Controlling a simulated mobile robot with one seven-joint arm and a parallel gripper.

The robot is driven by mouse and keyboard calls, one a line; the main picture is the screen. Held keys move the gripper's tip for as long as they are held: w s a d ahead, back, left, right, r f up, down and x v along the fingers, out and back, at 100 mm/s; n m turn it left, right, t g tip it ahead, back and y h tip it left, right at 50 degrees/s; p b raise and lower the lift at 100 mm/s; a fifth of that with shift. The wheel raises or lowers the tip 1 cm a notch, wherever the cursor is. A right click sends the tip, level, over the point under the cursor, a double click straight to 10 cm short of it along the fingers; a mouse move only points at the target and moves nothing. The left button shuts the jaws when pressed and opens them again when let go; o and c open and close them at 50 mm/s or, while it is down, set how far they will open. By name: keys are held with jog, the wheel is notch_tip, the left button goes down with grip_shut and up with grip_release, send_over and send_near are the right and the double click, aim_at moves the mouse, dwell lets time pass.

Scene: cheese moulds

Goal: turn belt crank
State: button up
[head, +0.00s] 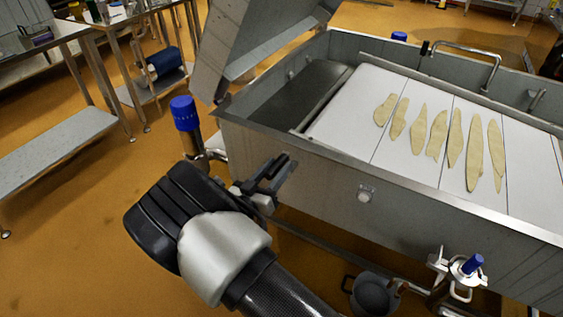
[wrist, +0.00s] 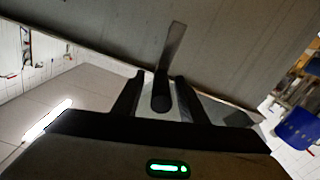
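The belt crank shows in the wrist view as a flat metal arm (wrist: 175,45) against the grey vat wall, with a dark rounded handle (wrist: 161,92) at its lower end. My gripper (wrist: 159,76) is open, with one finger on each side of the handle. Light gaps show between the handle and the fingers; I cannot tell if either touches it. In the head view my gripper (head: 280,170) is beside the vat's near side wall, close to its left corner. The crank cannot be made out there behind the fingers.
The steel vat (head: 300,150) holds a white belt (head: 345,105) with several pale flat pieces (head: 437,135). A blue-topped post (head: 184,115) stands left of my gripper. A raised lid (head: 255,40) is behind it. A dark pot (head: 373,295) and blue-capped valve (head: 470,265) are at lower right.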

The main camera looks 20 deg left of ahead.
jog(key=s+a+p, duration=0.1)
jog(key=s, duration=1.3)
jog(key=shift+s, duration=0.25)
